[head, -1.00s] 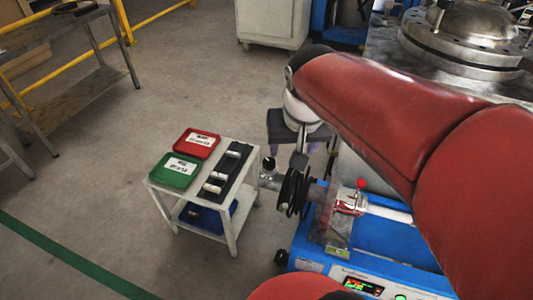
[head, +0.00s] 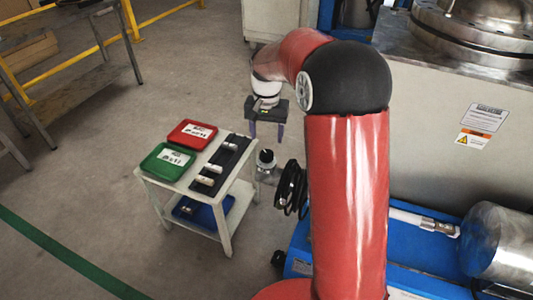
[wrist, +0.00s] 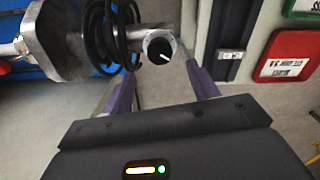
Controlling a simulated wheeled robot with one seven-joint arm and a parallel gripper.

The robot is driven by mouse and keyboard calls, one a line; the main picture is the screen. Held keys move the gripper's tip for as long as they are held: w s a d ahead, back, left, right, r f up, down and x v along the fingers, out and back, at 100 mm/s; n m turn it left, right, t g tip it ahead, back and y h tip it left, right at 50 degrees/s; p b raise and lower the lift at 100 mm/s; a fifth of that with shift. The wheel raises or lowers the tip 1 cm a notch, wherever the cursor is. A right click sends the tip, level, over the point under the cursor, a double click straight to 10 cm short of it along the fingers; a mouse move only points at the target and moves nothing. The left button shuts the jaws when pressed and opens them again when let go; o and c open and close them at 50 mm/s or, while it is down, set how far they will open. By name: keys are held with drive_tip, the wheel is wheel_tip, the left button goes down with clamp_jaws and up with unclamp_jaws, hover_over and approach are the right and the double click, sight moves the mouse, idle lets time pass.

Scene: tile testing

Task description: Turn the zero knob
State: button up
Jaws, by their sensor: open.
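The zero knob (wrist: 159,50) is a round black cap with a white mark line, set in a metal collar; it faces up toward the wrist camera. In the head view the knob (head: 266,156) sits at the left end of the machine's metal fitting, just right of the small cart. My gripper (wrist: 160,82) has its two purple fingers spread apart, with nothing between them. In the wrist view the knob shows between and just beyond the fingertips. In the head view my gripper (head: 267,131) hangs above the knob, apart from it.
Black coiled cable (head: 291,188) hangs close beside the knob. The white cart (head: 226,215) holds a red tray (head: 208,127), a green tray (head: 152,168) and a black strip (head: 219,165) with small pieces. My arm hides part of the blue machine (head: 299,262).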

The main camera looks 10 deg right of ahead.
sight(267, 153)
wheel_tip(267, 153, down, 7)
drive_tip(key=shift+f+b, duration=0.15)
drive_tip(key=shift+b, duration=0.35)
